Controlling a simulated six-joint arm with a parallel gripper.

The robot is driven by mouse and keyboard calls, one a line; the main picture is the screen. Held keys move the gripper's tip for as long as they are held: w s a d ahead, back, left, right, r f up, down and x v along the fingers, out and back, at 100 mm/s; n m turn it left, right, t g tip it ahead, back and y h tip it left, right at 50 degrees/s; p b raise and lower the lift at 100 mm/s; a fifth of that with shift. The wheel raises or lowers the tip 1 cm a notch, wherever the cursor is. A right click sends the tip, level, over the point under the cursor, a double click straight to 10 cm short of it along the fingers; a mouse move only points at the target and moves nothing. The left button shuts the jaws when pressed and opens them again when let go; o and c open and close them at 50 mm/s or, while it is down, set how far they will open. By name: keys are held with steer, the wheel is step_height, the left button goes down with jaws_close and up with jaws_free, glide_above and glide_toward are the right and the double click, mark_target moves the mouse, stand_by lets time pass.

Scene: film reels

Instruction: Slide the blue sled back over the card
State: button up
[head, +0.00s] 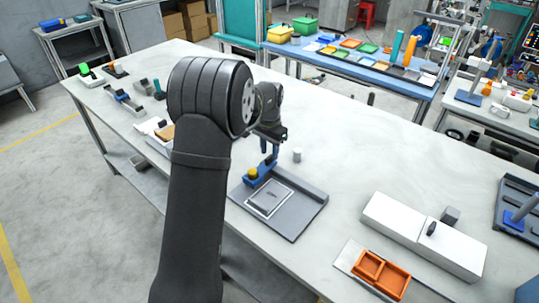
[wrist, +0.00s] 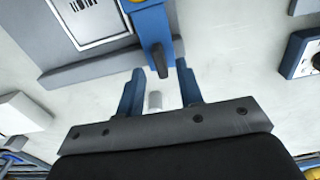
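The blue sled (head: 263,170) stands at the back left end of a grey base plate (head: 303,197), with a yellow knob (head: 252,174) on it. It shows at the top of the wrist view (wrist: 154,27) with a dark handle (wrist: 160,62) sticking out. The card (head: 269,199), pale with a barcode, lies flat on the plate beside the sled and shows in the wrist view (wrist: 92,20). I cannot tell whether the sled overlaps its edge. My gripper (wrist: 161,67) is open, its blue fingers apart on either side of the handle's end in the picture. Contact is not visible.
A small white cylinder (head: 297,155) stands on the pale table behind the plate. A long white box (head: 423,235) and orange trays (head: 382,272) are to the right. Small tools lie at the left end. The table's middle back is clear.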

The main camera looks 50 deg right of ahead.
steer(key=shift+f, duration=1.15)
jaws_close()
steer(key=shift+s, duration=0.15)
steer(key=s, duration=1.8)
steer(key=shift+s, duration=0.1)
jaws_free()
steer(key=shift+s, duration=0.15)
